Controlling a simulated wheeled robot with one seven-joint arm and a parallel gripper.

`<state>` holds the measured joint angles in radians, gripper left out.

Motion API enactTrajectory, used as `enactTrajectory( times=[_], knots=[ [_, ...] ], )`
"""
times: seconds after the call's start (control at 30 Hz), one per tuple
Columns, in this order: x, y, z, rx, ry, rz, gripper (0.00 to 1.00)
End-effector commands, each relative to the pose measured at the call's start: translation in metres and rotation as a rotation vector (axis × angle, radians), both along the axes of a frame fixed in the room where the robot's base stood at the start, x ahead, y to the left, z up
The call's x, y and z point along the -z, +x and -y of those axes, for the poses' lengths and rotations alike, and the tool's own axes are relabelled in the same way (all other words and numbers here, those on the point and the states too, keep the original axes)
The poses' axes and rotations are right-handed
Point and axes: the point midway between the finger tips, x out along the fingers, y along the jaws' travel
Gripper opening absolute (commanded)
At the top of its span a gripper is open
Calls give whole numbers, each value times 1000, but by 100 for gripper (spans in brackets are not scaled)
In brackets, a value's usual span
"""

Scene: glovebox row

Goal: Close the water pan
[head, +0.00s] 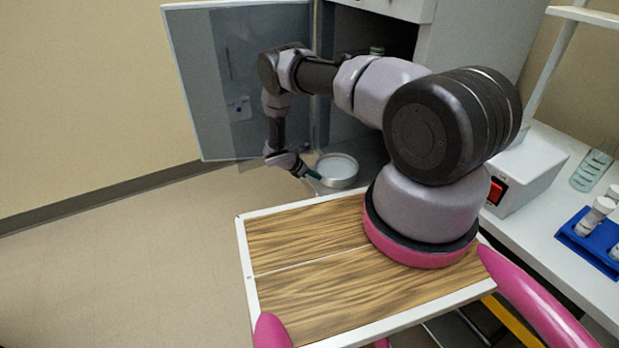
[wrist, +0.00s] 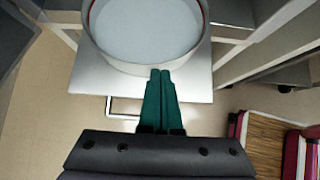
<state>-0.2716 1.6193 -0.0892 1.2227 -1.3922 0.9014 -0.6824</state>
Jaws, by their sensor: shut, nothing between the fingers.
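The water pan (head: 341,183) is a round, shallow, pale metal dish with light grey-blue contents. It sits on a light sliding shelf at the bottom of the open cabinet, outside the cabinet front. In the wrist view the pan (wrist: 121,66) fills the top, with the shelf (wrist: 196,84) under it. My gripper (head: 315,174) reaches down at the pan's left side in the head view. In the wrist view its green fingers (wrist: 160,73) are shut together and empty, with the tips right at the pan's near wall. I cannot tell whether they touch it.
The cabinet (head: 468,45) has its door (head: 185,60) swung wide open to the left, close behind my arm. A white bench at right holds a box with a red switch (head: 496,190), a flask (head: 592,166) and a blue rack (head: 582,238). Floor at left is clear.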

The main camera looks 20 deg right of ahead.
Motion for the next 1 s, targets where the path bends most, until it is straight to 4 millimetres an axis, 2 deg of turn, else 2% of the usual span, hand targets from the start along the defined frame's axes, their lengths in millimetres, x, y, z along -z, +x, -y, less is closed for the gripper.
enactTrajectory(
  times=[0.37, 0.57, 0.77, 1.0],
  knots=[
    [0, 0, 1, 0, 0, 0, 0],
    [0, 3, 17, 1, -1, -1, 0],
    [0, 11, 63, 3, -2, -1, 0],
    [0, 25, 137, 4, -2, 1, 0]
  ],
)
